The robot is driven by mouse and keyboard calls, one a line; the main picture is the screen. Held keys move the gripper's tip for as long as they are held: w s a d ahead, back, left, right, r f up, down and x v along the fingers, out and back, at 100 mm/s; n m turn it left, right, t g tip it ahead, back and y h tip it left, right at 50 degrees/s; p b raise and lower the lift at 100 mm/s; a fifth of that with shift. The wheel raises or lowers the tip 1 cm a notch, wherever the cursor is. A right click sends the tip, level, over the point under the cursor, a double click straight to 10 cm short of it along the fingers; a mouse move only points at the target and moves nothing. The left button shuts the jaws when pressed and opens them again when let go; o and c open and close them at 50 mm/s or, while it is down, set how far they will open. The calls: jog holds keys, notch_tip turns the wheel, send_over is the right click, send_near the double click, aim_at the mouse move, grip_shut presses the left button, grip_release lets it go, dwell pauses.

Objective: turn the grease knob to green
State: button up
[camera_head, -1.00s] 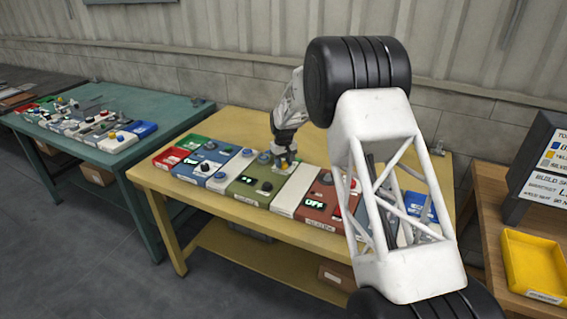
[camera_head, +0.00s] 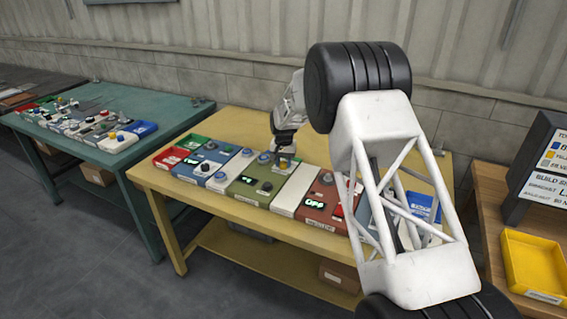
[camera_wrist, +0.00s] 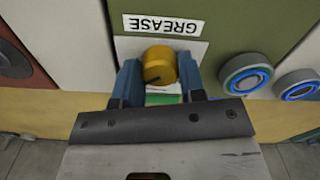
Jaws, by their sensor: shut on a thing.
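The grease knob (camera_wrist: 160,65) is yellow and round, with a dark mark on its lower left side in the wrist view. It sits on a pale plate under the label "GREASE" (camera_wrist: 163,26), which appears upside down. A green patch (camera_wrist: 162,99) shows just below the knob, on the side toward my gripper's body. My gripper (camera_wrist: 159,70) has one blue finger on each side of the knob and is shut on it. In the head view my gripper (camera_head: 286,160) is at the back of the olive panel (camera_head: 243,189); the knob is mostly hidden there.
Two blue-ringed buttons (camera_wrist: 246,76) stand right of the knob in the wrist view. A blue panel (camera_head: 203,167), a white panel (camera_head: 291,194) and a red panel (camera_head: 318,207) share the yellow table (camera_head: 150,180). A yellow bin (camera_head: 532,263) stands at right.

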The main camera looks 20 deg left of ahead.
aim_at(284, 163)
dwell(0.3)
jog(key=o, duration=0.9)
jog(key=shift+r, duration=0.15)
jog(key=shift+r, duration=3.8)
jog(key=shift+d, duration=0.1)
